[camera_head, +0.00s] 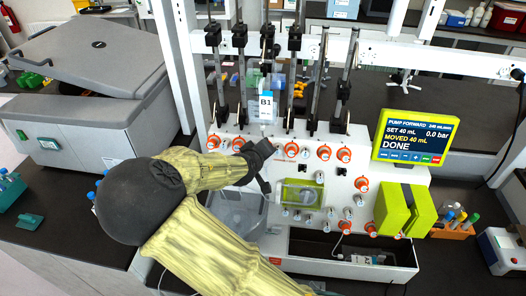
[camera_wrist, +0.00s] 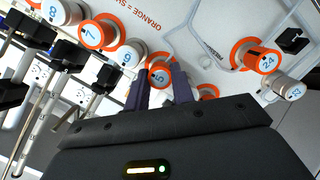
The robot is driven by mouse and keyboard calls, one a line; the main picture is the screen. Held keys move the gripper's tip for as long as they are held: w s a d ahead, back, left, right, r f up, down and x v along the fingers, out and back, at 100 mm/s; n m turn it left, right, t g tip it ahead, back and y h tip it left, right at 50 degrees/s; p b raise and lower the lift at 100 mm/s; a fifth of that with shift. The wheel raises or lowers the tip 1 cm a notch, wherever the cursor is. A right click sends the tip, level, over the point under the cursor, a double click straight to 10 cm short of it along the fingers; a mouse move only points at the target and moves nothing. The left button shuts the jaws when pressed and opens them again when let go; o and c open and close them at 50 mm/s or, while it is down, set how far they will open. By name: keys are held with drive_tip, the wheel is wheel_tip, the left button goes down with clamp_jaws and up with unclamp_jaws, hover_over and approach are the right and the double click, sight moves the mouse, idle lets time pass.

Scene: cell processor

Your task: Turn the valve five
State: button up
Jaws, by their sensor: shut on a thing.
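Valve five (camera_wrist: 159,76) is an orange knob with a grey numbered face on the white front panel. In the wrist view it sits between the two dark fingertips of my gripper (camera_wrist: 162,84), which are shut on it. In the head view my gripper (camera_head: 262,152) reaches the panel's row of orange valves from the left, and its dark body hides valve five there.
Valves six (camera_wrist: 128,55) and seven (camera_wrist: 97,33) stand close beside it. Valve 24 (camera_wrist: 262,60) is farther right. Vertical black rods (camera_head: 292,80) rise above the panel. A pump screen (camera_head: 415,138) reads DONE, with 0.0 bar. A grey centrifuge-like machine (camera_head: 95,65) stands left.

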drive_tip(key=o, duration=1)
drive_tip(key=shift+a, duration=0.1)
drive_tip(key=v, duration=1.7)
drive_tip(key=shift+s, duration=0.15)
drive_tip(key=shift+r, duration=0.1)
